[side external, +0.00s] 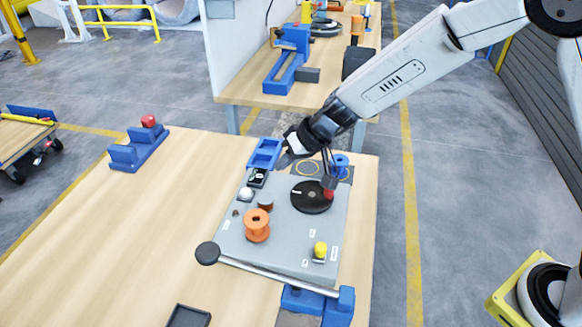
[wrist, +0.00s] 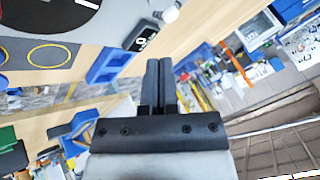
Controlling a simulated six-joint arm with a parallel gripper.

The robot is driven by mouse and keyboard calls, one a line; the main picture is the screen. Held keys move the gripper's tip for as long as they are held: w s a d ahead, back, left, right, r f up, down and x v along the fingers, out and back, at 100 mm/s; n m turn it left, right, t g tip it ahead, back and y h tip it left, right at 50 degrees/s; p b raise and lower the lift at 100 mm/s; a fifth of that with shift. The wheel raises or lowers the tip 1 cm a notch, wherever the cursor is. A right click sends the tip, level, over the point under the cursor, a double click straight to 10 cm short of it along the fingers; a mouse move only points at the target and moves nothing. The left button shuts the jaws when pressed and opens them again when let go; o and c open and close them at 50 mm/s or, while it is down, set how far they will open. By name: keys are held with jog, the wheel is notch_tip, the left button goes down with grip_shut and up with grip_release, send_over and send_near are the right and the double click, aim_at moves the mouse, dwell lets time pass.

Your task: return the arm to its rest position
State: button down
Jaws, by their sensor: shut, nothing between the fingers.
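My gripper (side external: 285,160) hangs from the wrist above the back of the grey work plate (side external: 282,225), beside the blue tray (side external: 264,153). In the wrist view, its two dark fingers (wrist: 160,66) are together with nothing between them. The blue tray also shows just left of the fingers there (wrist: 108,66). The fingers are small and dark in the side view, so their exact height is unclear. My arm stretches in from the upper right.
The plate bears a black disc (side external: 309,197) with a red knob (side external: 328,194), an orange spool (side external: 257,226) and a yellow button (side external: 320,249). A silver lever (side external: 275,274) crosses the front. A blue fixture (side external: 138,152) stands at left. The table's left side is mostly clear.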

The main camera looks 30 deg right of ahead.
jog(key=s+d+m+g+h, duration=0.1)
jog(key=s+d+h, duration=0.4)
jog(key=s+d, duration=1.4)
jog(key=shift+s+d+g+h, duration=0.25)
jog(key=shift+s+g, duration=0.35)
jog(key=shift+s, duration=0.55)
